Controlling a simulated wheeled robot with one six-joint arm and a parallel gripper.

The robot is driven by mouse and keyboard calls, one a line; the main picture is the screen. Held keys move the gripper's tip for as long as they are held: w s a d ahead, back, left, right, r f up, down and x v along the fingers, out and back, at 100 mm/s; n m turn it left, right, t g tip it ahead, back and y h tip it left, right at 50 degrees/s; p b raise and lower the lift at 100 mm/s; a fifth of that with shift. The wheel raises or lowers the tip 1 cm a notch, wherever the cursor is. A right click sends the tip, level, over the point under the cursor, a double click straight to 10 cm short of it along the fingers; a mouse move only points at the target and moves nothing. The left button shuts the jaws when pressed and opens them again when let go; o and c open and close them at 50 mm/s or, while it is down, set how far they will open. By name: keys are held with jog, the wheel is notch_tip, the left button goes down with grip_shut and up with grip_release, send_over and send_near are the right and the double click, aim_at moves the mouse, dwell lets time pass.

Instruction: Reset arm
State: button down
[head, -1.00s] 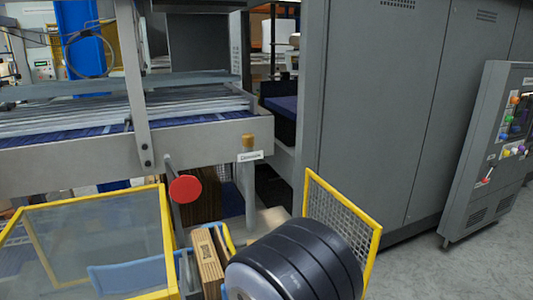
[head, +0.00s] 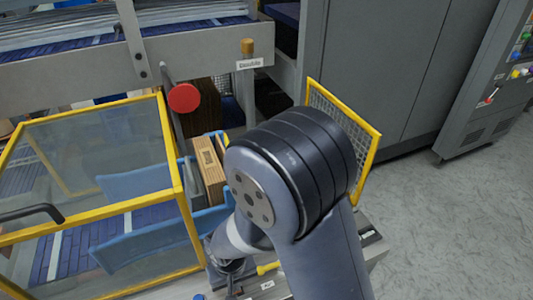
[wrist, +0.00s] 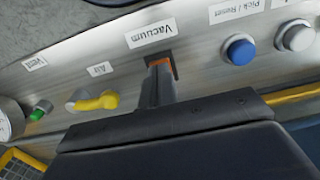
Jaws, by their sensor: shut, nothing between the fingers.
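My arm rises from the bottom right of the head view, bent over a narrow metal panel. My gripper (wrist: 157,88) is shut and empty in the wrist view. Its fingertips are right in front of a small orange part (wrist: 160,62) in a dark slot under the upside-down "Vacuum" label (wrist: 151,33). I cannot tell whether they touch it. In the head view the gripper is mostly hidden behind my arm, low over the panel.
The panel carries a yellow air handle (wrist: 96,101), a green knob (wrist: 41,110), a blue button (wrist: 239,50) and a gauge (wrist: 10,120). A yellow-framed clear guard (head: 172,150), flat cartons (head: 209,172) and a red disc (head: 183,98) stand close to my arm.

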jog(key=shift+m+g+y, duration=0.4)
jog(key=shift+m+g, duration=0.2)
jog(key=shift+m, duration=0.2)
jog(key=shift+d+r+p, duration=0.15)
jog(key=shift+r+p, duration=0.25)
jog(key=shift+r, duration=0.55)
jog(key=shift+d+r+p, duration=0.2)
jog(key=shift+r+p, duration=0.2)
jog(key=shift+r, duration=0.6)
jog(key=shift+d+r+p, duration=0.15)
jog(key=shift+r+p, duration=0.25)
jog(key=shift+r, duration=0.55)
jog(key=shift+s+r, duration=0.1)
